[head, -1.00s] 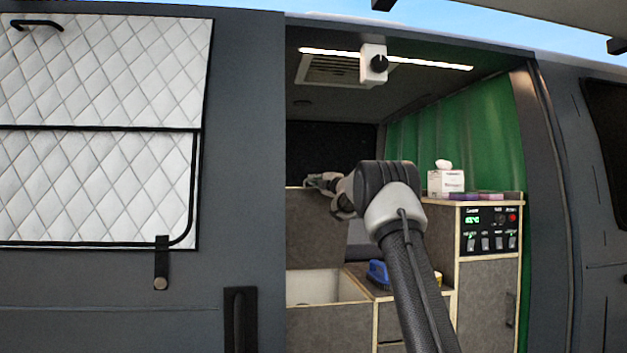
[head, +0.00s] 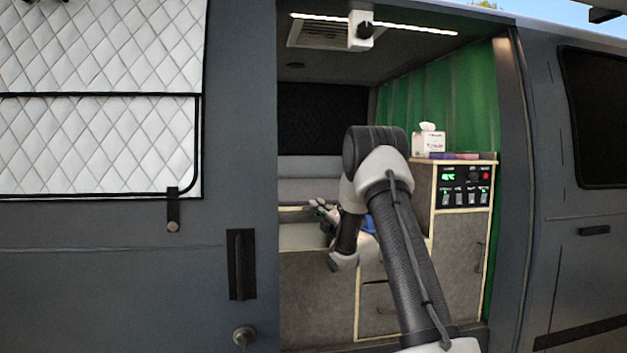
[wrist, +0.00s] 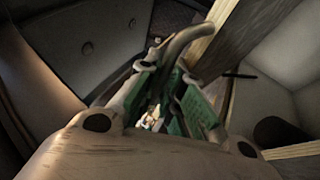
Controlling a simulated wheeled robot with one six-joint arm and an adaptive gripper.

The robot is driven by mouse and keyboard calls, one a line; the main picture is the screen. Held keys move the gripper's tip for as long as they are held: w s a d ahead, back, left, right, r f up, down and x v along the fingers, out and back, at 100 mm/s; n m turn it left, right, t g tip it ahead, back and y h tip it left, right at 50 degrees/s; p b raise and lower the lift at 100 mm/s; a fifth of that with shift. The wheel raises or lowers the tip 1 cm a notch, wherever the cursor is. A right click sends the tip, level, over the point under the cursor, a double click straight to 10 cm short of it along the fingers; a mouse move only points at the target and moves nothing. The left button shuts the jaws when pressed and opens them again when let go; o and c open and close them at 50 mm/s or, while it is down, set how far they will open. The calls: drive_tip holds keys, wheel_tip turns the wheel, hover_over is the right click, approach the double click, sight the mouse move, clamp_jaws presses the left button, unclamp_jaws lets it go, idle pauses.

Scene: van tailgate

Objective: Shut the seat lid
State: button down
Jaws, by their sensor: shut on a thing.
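The seat lid (head: 293,208) is seen almost edge-on in the head view, tipped well down over the seat box (head: 305,290). A pale strip of the box's inside (head: 302,237) still shows beneath the lid, so a gap stands open. My gripper (head: 322,212) is at the lid's right end, partly hidden by my arm. In the wrist view my gripper (wrist: 165,100) has its green-padded fingers closed around a curved grey strap-like pull (wrist: 185,40), which seems to belong to the lid. A wood-edged panel (wrist: 240,35) lies close by.
The cabinet with the control panel (head: 465,188) and tissue box (head: 428,141) stands further right. The door frame borders the opening at left. A grey cushion (head: 305,180) is behind.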

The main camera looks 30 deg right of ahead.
drive_tip(key=shift+n+t+y, duration=0.5)
drive_tip(key=shift+t, duration=0.1)
drive_tip(key=shift+s+a+f, duration=0.1)
drive_tip(key=shift+s+f, duration=0.35)
drive_tip(key=shift+f, duration=2.2)
drive_tip(key=shift+s+a+f, duration=0.15)
drive_tip(key=shift+s+f, duration=0.3)
drive_tip(key=shift+f, duration=2.25)
drive_tip(key=shift+s+a+f, duration=0.1)
drive_tip(key=shift+s+f, duration=0.35)
drive_tip(key=shift+f, duration=2.35)
drive_tip(key=c, duration=1.8)
unclamp_jaws()
drive_tip(key=shift+c, duration=0.2)
